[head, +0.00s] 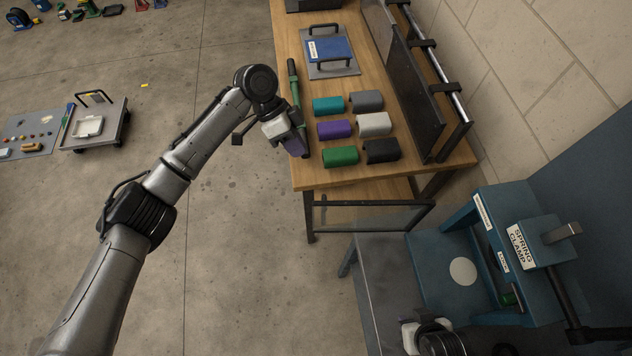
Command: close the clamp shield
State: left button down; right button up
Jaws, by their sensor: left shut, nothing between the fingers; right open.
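The blue-teal spring clamp (545,248) stands at the lower right with a "SPRING CLAMP" label on its block. A clear panel with a black bar along its top (372,203) shows between the bench and the clamp; it may be the clamp shield, but I cannot tell for sure. My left gripper (301,153) is shut and empty beside the bench's left edge, apart from the clamp. My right gripper (413,337) is open at the bottom edge, in front of the clamp's base. It is partly cut off and its fingers are hard to make out.
The wooden bench (295,45) carries several coloured cylinders (340,155), a green-handled tool (293,80) and a blue plate with handles (330,48). A dark panel rack (415,95) lines its right side. A grey cart (95,128) stands far left. The middle floor is clear.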

jog(key=shift+a, duration=0.1)
jog(key=shift+r+p, duration=0.35)
jog(key=shift+p, duration=0.1)
pick_arm(q)
jog(key=s+d+f, duration=0.5)
jog(key=s+f, duration=0.2)
jog(key=shift+d+f, duration=0.3)
jog(key=shift+f, duration=0.05)
pick_arm(e)
jog(key=shift+r, duration=0.15)
pick_arm(q)
jog(key=shift+s, duration=0.1)
